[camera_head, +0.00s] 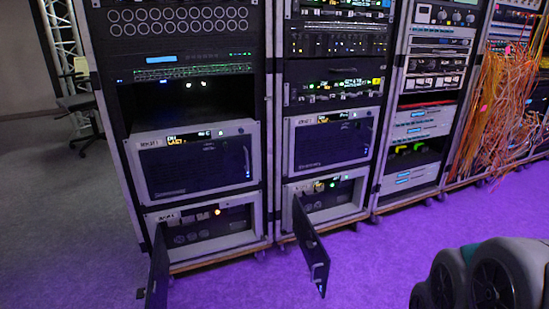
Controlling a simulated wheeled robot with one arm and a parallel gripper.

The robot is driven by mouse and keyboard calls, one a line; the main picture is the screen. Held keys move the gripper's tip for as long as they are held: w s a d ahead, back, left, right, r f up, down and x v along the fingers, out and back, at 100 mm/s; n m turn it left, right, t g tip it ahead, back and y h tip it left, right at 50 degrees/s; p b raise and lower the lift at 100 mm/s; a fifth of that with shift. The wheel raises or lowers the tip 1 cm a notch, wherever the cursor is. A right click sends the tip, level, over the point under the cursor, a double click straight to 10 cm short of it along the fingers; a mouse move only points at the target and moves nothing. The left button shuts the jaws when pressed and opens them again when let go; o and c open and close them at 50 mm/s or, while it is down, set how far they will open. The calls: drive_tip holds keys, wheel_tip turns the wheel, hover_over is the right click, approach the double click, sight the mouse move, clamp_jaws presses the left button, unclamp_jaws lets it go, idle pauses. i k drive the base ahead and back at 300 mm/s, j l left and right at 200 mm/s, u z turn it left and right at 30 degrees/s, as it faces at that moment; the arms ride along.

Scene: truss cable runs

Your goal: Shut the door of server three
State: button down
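Server units with pale frames sit low in two neighbouring racks. The label numbers are too small to read for certain, so I cannot tell which is server three. The upper left server (200,165) and upper right server (332,143) have dark doors that are shut. The lower left server (205,228) is uncovered, and its dark door (158,270) swings out toward me at its left side. The lower right server (332,194) is also uncovered, and its dark door (310,246) stands open, hinged at the left, with a small handle near its free edge. My gripper is not in view.
A third rack (432,100) and a rack hung with orange cables (500,100) stand to the right. A chair (80,105) and a metal truss (62,40) are at the left.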

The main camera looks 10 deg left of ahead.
sight(160, 266)
drive_tip(key=k+j+u, duration=0.15)
drive_tip(key=j, duration=0.4)
drive_tip(key=k+j+u, duration=0.1)
drive_tip(key=j, duration=0.5)
drive_tip(key=k+j+u, duration=0.15)
drive_tip(key=j, duration=0.45)
drive_tip(key=j+u, duration=0.15)
drive_tip(key=j, duration=0.4)
drive_tip(key=i+j+z, duration=0.1)
drive_tip(key=i+j, duration=0.1)
